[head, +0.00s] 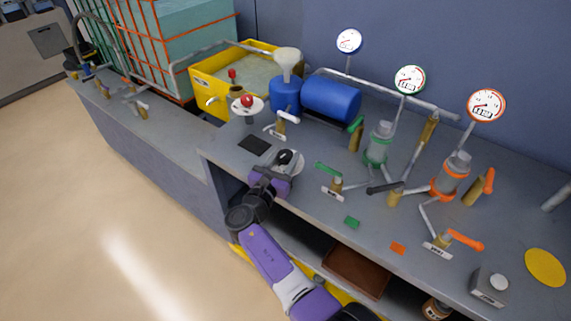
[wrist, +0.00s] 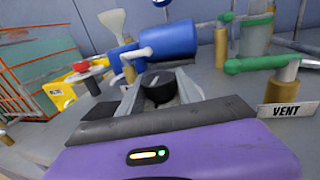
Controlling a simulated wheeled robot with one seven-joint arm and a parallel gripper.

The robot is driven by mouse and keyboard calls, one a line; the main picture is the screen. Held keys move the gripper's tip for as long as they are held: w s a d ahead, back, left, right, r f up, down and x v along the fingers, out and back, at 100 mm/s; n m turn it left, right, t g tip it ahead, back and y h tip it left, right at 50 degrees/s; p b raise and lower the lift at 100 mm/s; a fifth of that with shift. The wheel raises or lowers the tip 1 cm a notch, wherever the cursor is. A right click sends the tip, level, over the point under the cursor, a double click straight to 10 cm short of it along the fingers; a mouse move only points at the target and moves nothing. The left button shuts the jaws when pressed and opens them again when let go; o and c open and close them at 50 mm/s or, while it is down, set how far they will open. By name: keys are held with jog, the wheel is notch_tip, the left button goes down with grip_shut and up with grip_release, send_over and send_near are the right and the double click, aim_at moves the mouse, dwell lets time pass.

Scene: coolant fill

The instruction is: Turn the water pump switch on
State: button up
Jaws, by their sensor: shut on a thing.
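A black round knob (wrist: 158,87), which I take to be the water pump switch, is between the grey fingers of my gripper (wrist: 160,96) in the wrist view. The fingers are shut on its two sides. In the head view the knob (head: 285,157) shows at the tip of my purple gripper (head: 279,168), near the bench's front edge. A pale round plate shows beside it. My gripper hides much of the switch's base, and I can read no label or pointer on it.
A blue tank (head: 331,98) and a white-handled valve (head: 283,122) stand behind. The green-handled VENT valve (head: 334,181) is close on the right. A dark square (head: 255,145) lies flat on the left. A red-knobbed fitting (head: 247,101) stands beyond it.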

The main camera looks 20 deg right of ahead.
jog(key=shift+f+m+g+h+b, duration=0.2)
jog(key=shift+m+g+h+b, duration=0.7)
jog(key=shift+b, duration=1)
jog(key=shift+f+m+g+h+b, duration=0.2)
jog(key=shift+m+g+h+b, duration=0.65)
jog(key=shift+b, duration=1.05)
jog(key=m+g+h+b, duration=0.1)
jog(key=g+b, duration=0.1)
jog(key=b, duration=0.3)
jog(key=m+g+b, duration=0.1)
jog(key=g+b, duration=0.1)
jog(key=b, duration=0.3)
jog(key=shift+m+h, duration=0.25)
jog(key=shift+h, duration=0.1)
jog(key=shift+g+b, duration=0.45)
jog(key=shift+b, duration=0.15)
jog(key=m+b, duration=0.1)
jog(key=b, duration=0.2)
jog(key=shift+r+g, duration=0.15)
jog(key=shift+g, duration=0.25)
jog(key=shift+r+m+g+h+b, duration=0.3)
jog(key=shift+g+b, duration=0.2)
jog(key=shift+b, duration=0.3)
jog(key=o, duration=1.4)
jog(key=shift+c, duration=0.2)
jog(key=shift+a, duration=0.1)
